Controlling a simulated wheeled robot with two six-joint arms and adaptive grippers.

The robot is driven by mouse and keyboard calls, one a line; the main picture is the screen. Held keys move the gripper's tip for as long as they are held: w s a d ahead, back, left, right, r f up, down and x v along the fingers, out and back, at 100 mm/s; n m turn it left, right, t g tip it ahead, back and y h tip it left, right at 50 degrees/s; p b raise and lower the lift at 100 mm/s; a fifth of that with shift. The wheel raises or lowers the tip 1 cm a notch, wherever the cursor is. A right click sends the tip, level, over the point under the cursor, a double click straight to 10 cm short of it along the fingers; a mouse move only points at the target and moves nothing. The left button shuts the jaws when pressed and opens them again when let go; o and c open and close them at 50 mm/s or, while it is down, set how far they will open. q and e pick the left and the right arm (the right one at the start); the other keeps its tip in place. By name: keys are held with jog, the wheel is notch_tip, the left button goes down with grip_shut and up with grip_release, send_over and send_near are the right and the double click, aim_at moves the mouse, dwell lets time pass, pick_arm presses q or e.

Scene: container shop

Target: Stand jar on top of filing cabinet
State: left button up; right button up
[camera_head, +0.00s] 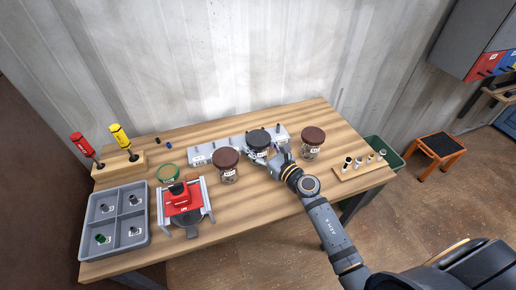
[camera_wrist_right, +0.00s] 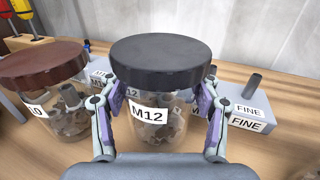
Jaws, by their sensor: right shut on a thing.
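The jar held by my right gripper is clear with a black lid and an M12 label; it shows in the right wrist view (camera_wrist_right: 160,60) and in the head view (camera_head: 258,138). My right gripper (camera_head: 275,157) has a finger on each side of this jar, with purple pads against it, in the right wrist view (camera_wrist_right: 160,115). The jar is upright over or on the wooden workbench; I cannot tell if its base touches. A brown-lidded jar (camera_head: 228,166) stands left of it, and another brown-lidded jar (camera_head: 312,142) stands right. I cannot make out a filing cabinet for certain. My left gripper is not visible.
A grey rack (camera_head: 206,151) marked FINE runs behind the jars. A red fixture (camera_head: 182,199), a grey tray (camera_head: 93,222) and yellow and red drivers occupy the left. A peg board (camera_head: 350,174) is at right. A grey wall cabinet (camera_head: 470,38) and an orange stool (camera_head: 441,142) stand beyond.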

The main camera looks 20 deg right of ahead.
jog(key=s+a+r+p, duration=0.3)
jog(key=s+r, duration=0.9)
jog(key=s, duration=0.1)
jog(key=shift+s+a, duration=0.25)
jog(key=shift+a, duration=0.15)
jog(key=shift+a, duration=0.1)
